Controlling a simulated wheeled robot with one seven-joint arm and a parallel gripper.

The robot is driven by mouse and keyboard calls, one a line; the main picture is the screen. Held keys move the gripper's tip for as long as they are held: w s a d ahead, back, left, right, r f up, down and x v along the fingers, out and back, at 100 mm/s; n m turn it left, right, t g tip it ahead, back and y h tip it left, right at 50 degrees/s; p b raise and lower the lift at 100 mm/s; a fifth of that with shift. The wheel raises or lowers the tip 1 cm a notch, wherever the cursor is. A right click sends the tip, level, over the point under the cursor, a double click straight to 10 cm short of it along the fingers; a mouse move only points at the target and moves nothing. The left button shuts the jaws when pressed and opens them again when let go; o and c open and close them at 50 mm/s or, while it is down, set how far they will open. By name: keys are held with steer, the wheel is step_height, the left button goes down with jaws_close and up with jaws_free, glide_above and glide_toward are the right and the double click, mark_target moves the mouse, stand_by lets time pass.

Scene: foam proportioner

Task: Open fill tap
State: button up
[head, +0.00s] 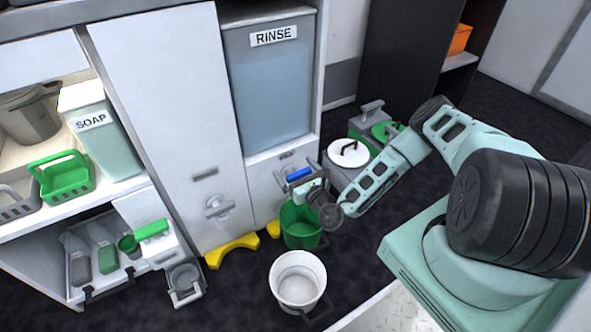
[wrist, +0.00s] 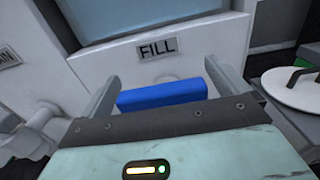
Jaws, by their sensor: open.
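The fill tap has a blue handle (head: 299,174) on the white cabinet front below the rinse tank (head: 270,90). In the wrist view the blue handle (wrist: 162,94) lies crosswise between my two fingers, under a FILL label (wrist: 158,48). My gripper (wrist: 165,90) is open, with one finger near each end of the handle. Whether either finger touches it I cannot tell. In the head view my gripper (head: 312,190) is at the tap, and its wrist partly hides the tap's lower part. A green bucket (head: 301,228) stands on the floor below the tap.
A white bucket (head: 298,281) stands in front of the green one. A grey tap (head: 218,207) is on the panel to the left, above a yellow floor stand (head: 232,249). A lidded bin (head: 348,155) stands close on the right.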

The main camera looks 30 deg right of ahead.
steer(key=c, duration=1)
